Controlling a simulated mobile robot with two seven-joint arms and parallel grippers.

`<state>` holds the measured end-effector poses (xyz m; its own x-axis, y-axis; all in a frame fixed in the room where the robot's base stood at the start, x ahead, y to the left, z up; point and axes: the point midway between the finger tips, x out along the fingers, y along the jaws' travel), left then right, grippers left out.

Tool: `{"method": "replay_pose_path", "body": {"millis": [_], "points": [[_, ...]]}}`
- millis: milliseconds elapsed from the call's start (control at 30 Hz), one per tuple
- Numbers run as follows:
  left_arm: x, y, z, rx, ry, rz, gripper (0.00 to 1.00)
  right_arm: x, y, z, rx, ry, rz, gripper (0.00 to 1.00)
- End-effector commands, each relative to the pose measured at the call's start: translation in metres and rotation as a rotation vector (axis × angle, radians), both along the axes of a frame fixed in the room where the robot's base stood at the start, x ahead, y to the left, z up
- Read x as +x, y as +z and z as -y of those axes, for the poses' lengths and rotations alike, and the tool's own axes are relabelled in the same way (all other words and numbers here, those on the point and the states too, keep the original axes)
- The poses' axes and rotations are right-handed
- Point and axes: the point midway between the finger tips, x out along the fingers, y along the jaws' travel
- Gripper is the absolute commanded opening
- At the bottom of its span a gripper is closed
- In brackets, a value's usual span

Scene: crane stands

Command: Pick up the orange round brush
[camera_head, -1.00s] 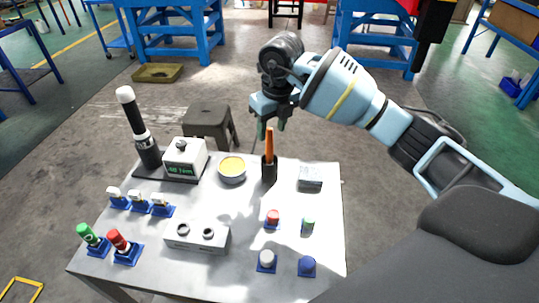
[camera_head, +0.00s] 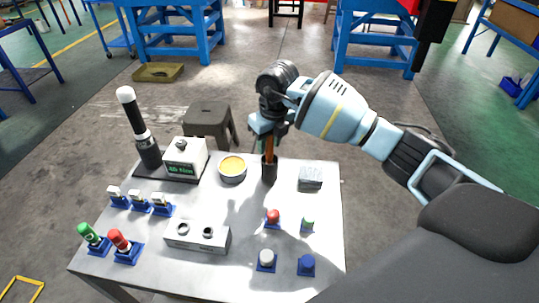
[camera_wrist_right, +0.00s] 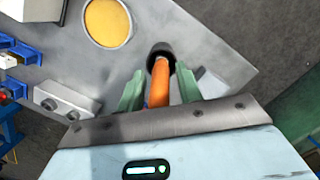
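The orange round brush (camera_head: 270,147) stands upright in a black cup (camera_head: 269,170) near the far edge of the table. In the right wrist view the brush handle (camera_wrist_right: 160,84) lies between the two green fingers of my right gripper (camera_wrist_right: 158,92), with space visible on both sides. In the head view my right gripper (camera_head: 269,132) is over the cup, its fingers around the upper part of the brush. The fingers are open. The brush's lower end is hidden inside the cup. My left gripper is not in view.
A bowl of yellow stuff (camera_head: 232,168) stands just left of the cup, and a small grey box (camera_head: 310,177) to its right. A torque tester (camera_head: 186,160), a grey two-hole block (camera_head: 197,235) and several small blue-based holders share the table. A stool (camera_head: 208,118) stands behind.

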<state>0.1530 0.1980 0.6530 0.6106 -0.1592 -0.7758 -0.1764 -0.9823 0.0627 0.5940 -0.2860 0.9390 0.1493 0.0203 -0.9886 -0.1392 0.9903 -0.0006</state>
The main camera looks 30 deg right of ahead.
Motion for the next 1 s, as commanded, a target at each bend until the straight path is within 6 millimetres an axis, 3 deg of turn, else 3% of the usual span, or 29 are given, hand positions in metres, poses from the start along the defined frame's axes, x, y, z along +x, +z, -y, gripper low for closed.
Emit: {"method": "replay_pose_path", "body": {"millis": [33, 267, 567, 1000], "points": [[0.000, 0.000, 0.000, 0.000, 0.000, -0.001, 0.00, 0.000, 0.000, 0.000, 0.000, 0.000, 0.000, 0.28], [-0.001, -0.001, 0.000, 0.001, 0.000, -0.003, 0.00, 0.000, 0.000, 0.000, 0.000, 0.000, 0.000, 0.00], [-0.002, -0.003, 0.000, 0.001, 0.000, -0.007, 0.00, 0.000, 0.005, 0.000, 0.000, -0.001, 0.001, 0.00], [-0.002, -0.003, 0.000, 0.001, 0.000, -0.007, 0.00, 0.001, 0.078, 0.000, 0.000, 0.000, 0.003, 0.00]]}}
